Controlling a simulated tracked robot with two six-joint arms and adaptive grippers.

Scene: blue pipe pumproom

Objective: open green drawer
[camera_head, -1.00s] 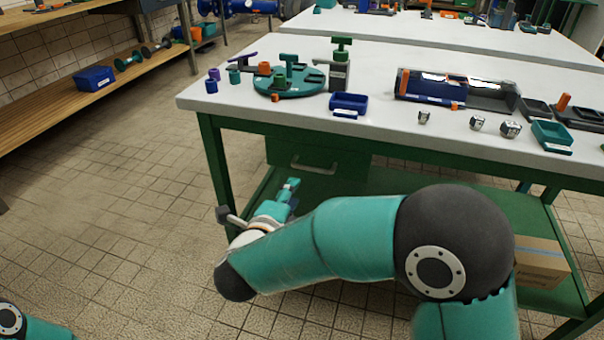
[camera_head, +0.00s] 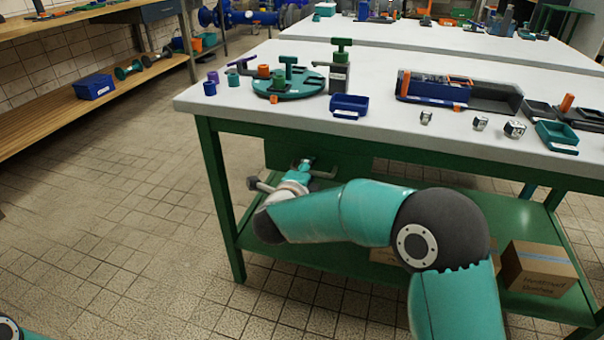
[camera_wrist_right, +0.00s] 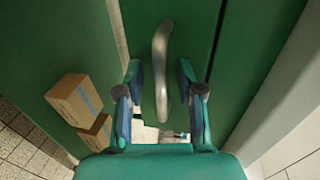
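The green drawer (camera_head: 345,150) sits under the white tabletop at the left of the near workbench, and looks shut. Its pale metal handle (camera_wrist_right: 160,55) runs up the middle of the right wrist view, on the drawer front (camera_wrist_right: 192,35). My right gripper (camera_head: 303,166) is at the drawer front and hides part of the handle in the head view. In the right wrist view the right gripper (camera_wrist_right: 159,75) is open, with one finger on each side of the handle's lower part. Contact with the handle cannot be told. My left gripper is out of view.
Cardboard boxes (camera_head: 538,268) stand on the bench's lower green shelf (camera_head: 470,205). A green table leg (camera_head: 220,200) is left of my right arm. The white tabletop (camera_head: 300,120) above holds small bins and parts. The tiled floor at left is clear.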

